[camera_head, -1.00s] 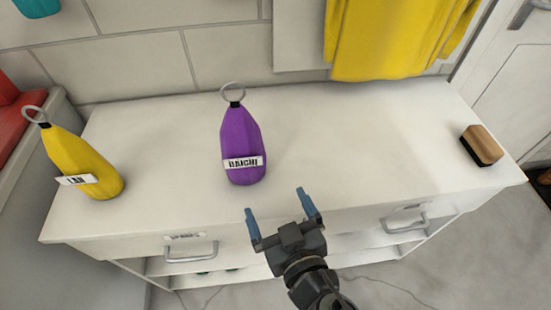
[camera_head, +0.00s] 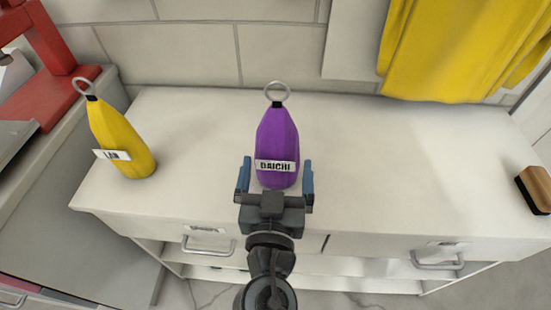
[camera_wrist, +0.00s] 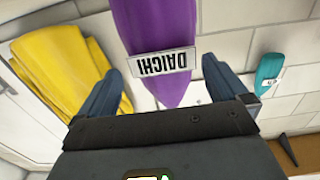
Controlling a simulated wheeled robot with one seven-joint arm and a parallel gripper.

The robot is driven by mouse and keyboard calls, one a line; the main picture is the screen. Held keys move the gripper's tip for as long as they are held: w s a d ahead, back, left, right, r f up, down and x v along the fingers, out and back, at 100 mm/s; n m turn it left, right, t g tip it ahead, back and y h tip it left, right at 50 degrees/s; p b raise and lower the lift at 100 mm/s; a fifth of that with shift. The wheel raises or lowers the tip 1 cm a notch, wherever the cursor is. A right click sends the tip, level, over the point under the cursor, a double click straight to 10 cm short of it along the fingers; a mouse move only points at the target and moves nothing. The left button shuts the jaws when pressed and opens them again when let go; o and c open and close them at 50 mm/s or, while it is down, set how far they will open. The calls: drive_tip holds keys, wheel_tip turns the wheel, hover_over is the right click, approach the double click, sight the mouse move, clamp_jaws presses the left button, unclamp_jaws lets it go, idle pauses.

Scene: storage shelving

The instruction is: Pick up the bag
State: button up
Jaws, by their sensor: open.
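A purple bag (camera_head: 277,138) with a grey ring on top and a white label reading DAICHI stands upright on the white cabinet top. A yellow bag (camera_head: 122,140) of the same shape, with a ring and a white label, stands to its left. My gripper (camera_head: 275,178) is open in front of the purple bag's lower part, with one blue finger on each side of it in the picture. In the wrist view the purple bag (camera_wrist: 160,28) shows upside down between the open fingers. I cannot tell whether the fingers touch it.
The white cabinet (camera_head: 400,170) has drawers with metal handles below its top. A wood-topped brush (camera_head: 535,188) lies at its right end. A yellow cloth (camera_head: 455,45) hangs at the back right. A red object (camera_head: 45,75) stands at the far left. The top right of the purple bag is clear.

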sight(278, 139)
drive_tip(key=w+p, duration=0.1)
drive_tip(key=w, duration=0.1)
drive_tip(key=w+p, duration=0.1)
drive_tip(key=w, duration=0.4)
drive_tip(key=shift+a+r+p, duration=0.1)
drive_tip(key=shift+r+p, duration=0.3)
drive_tip(key=shift+w+f, duration=0.1)
drive_tip(key=shift+w, duration=0.15)
drive_tip(key=c, duration=1.6)
